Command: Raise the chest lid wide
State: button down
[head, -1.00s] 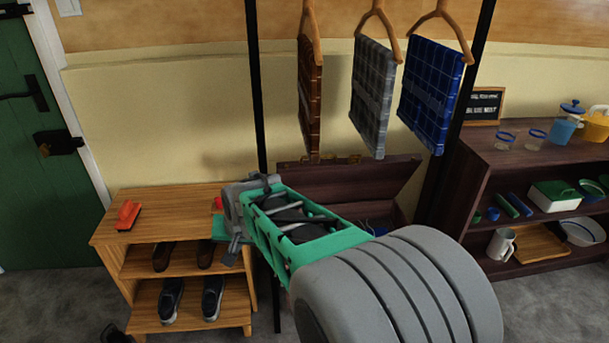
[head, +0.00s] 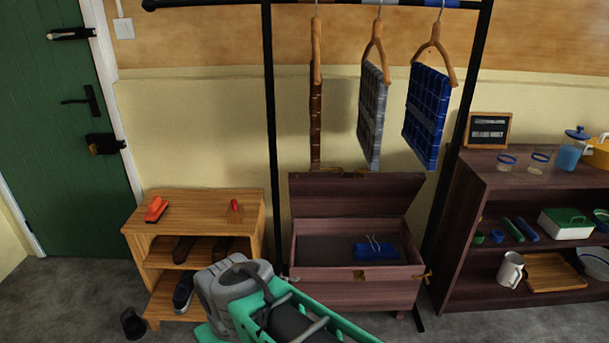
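The dark wooden chest (head: 357,289) stands on the floor beneath the hanging cloths. Its lid (head: 356,194) is raised and stands up at the back, with the inside of the chest in view. A folded blue cloth or packet (head: 376,250) lies inside at the right. A brass latch plate shows on the front rim. My arm reaches in from the bottom, left of the chest and in front of the shoe rack.
The wooden shoe rack (head: 193,226) stands left of the chest. A dark shelf unit (head: 470,235) with cups and boxes stands to the right. A black rail (head: 272,130) holds several hangers with cloths above the chest. A dark cup-like thing (head: 133,324) lies on the floor at the left.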

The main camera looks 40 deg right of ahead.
aim_at(359, 192)
jog(key=u, duration=0.25)
jog(key=i, duration=0.85)
jog(key=z, duration=0.55)
